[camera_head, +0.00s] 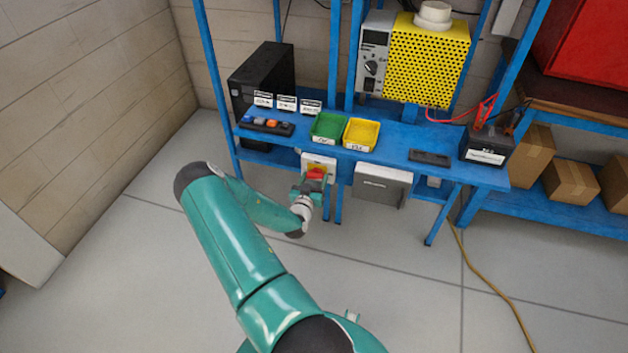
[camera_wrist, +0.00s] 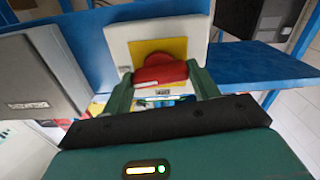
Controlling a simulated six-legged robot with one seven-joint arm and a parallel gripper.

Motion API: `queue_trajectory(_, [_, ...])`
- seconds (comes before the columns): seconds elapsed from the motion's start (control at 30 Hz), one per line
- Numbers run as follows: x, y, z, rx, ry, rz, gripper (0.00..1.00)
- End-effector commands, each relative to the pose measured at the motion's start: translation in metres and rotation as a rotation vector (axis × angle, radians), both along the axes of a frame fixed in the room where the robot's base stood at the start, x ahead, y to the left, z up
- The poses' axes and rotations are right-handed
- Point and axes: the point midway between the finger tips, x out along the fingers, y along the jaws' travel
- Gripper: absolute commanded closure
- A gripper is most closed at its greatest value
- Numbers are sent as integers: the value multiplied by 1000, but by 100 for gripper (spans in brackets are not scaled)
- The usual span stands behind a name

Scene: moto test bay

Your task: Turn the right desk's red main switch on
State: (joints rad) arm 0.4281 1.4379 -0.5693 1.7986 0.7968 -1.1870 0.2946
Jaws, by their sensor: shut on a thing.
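The red main switch (camera_wrist: 162,72) is a red rotary handle on a yellow plate (camera_wrist: 172,47) on a white box (camera_wrist: 117,42), fixed under the front edge of the blue desk (camera_head: 395,150). In the head view the switch (camera_head: 316,173) shows just beyond my gripper (camera_head: 311,183). In the wrist view my gripper's two green fingers (camera_wrist: 164,88) stand on either side of the red handle and are shut on it. The handle lies roughly crosswise in the wrist view. Its on and off marks cannot be read.
A grey box (camera_head: 382,185) hangs under the desk right of the switch. A green bin (camera_head: 328,127) and a yellow bin (camera_head: 361,134) stand on the desk above. Blue desk legs are close by. The floor in front is open, with a yellow cable (camera_head: 490,284) at right.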

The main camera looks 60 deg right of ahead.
Motion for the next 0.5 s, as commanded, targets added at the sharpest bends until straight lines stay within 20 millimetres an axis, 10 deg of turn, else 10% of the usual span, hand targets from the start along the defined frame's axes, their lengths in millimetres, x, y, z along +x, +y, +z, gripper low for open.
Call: queue_trajectory(0.5, [0, 1, 0, 24, -149, 1, 63])
